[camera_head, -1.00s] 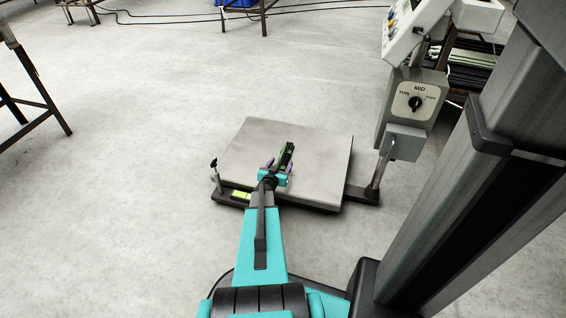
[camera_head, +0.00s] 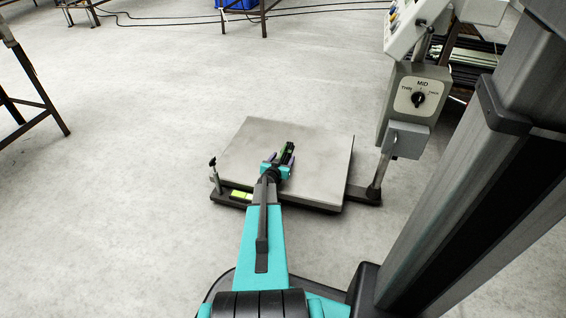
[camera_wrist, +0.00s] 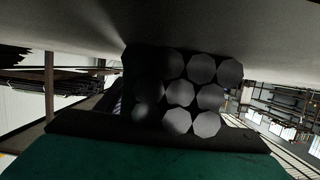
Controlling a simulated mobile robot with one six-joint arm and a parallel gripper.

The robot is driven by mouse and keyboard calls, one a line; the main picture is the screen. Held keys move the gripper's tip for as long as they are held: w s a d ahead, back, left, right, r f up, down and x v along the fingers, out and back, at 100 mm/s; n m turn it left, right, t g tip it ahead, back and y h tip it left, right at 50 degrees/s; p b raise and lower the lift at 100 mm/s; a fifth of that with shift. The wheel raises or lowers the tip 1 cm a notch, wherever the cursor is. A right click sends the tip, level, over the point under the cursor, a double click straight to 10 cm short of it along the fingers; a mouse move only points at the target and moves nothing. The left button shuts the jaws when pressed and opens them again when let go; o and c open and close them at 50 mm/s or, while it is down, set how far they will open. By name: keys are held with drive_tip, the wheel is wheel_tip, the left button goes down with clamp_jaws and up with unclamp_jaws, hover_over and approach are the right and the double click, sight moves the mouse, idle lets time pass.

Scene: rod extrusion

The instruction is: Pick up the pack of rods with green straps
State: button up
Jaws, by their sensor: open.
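The pack of rods (camera_head: 287,151) is dark with some green on it and lies on the grey platform of the floor scale (camera_head: 325,165). My gripper (camera_head: 280,161) is open, low over the platform at the near end of the pack, and partly hides it. In the wrist view, the pale ends of several rods (camera_wrist: 190,92) fill the middle, close in front of the dark and teal gripper body. No strap is clear there. I cannot tell whether the fingers touch the pack.
A control box with a MID dial (camera_head: 412,98) stands on a post at the scale's right edge. A small knobbed post (camera_head: 213,170) rises at its left corner. Metal legs (camera_head: 35,95) stand at the far left. The floor left of the scale is clear.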

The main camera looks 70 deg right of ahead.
idle(0.3)
clamp_jaws()
drive_tip(key=shift+r, duration=0.2)
drive_tip(key=shift+r+p, duration=1.45)
drive_tip(key=shift+r, duration=0.25)
drive_tip(key=s+a, duration=0.2)
drive_tip(key=s, duration=0.3)
drive_tip(key=s+a+r+p, duration=0.1)
drive_tip(key=s+a, duration=0.1)
drive_tip(key=s, duration=0.3)
drive_tip(key=s+a+p, duration=0.1)
drive_tip(key=s, duration=0.4)
drive_tip(key=shift+a+r, duration=0.2)
drive_tip(key=shift+a, duration=0.2)
drive_tip(key=shift+w, duration=0.15)
